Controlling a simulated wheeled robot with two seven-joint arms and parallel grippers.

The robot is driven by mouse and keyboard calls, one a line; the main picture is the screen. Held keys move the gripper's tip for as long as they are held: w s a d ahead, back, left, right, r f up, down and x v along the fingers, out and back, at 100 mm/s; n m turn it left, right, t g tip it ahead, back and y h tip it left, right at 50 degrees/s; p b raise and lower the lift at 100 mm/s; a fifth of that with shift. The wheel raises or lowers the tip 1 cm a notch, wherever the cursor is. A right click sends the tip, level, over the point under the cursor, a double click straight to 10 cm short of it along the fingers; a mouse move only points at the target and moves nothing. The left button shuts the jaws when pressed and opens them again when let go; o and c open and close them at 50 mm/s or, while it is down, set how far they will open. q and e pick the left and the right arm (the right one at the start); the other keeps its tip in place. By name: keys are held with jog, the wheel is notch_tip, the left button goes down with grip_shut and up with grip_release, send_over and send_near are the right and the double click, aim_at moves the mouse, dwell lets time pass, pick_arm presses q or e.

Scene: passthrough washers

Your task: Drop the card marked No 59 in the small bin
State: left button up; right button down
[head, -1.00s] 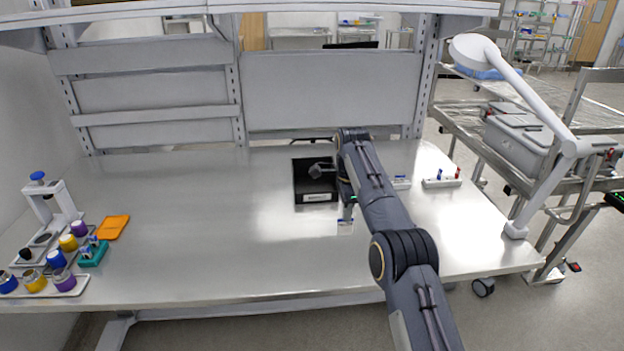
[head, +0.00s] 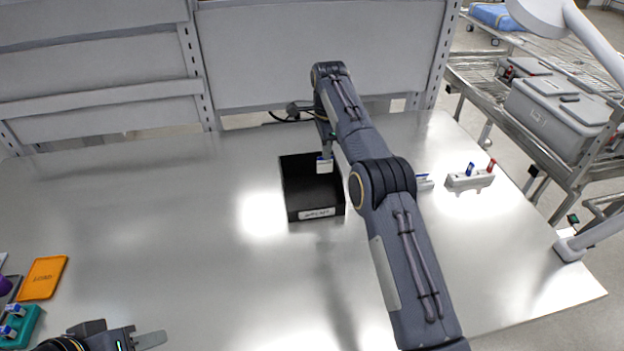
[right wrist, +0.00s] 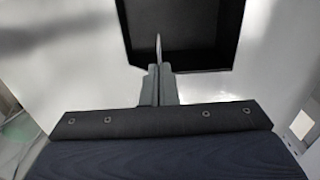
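A small black open bin (head: 300,185) with a white label on its front stands on the bench. My right gripper (head: 326,152) is above it, shut on a small white card (head: 324,166) with a blue top band. The card's marking is too small to read. In the right wrist view the fingers (right wrist: 158,80) are closed on the thin card (right wrist: 158,48), seen edge-on against the dark interior of the bin (right wrist: 195,40). My left gripper (head: 150,340) is at the bottom left, away from the bin; its finger gap is not clear.
White racks stand at right: one (head: 470,180) with blue and red pieces, another (head: 425,184) partly behind my right arm. An orange tray (head: 43,278) and a teal rack (head: 20,328) are at left. The bench (head: 170,220) between is clear.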

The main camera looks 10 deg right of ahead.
notch_tip(320, 180, down, 9)
jog(key=shift+s, duration=0.2)
dwell(0.3)
jog(key=shift+f, duration=0.15)
jog(key=shift+f, duration=0.5)
jog(key=c, duration=1.7)
grip_release()
jog(key=shift+r, duration=0.1)
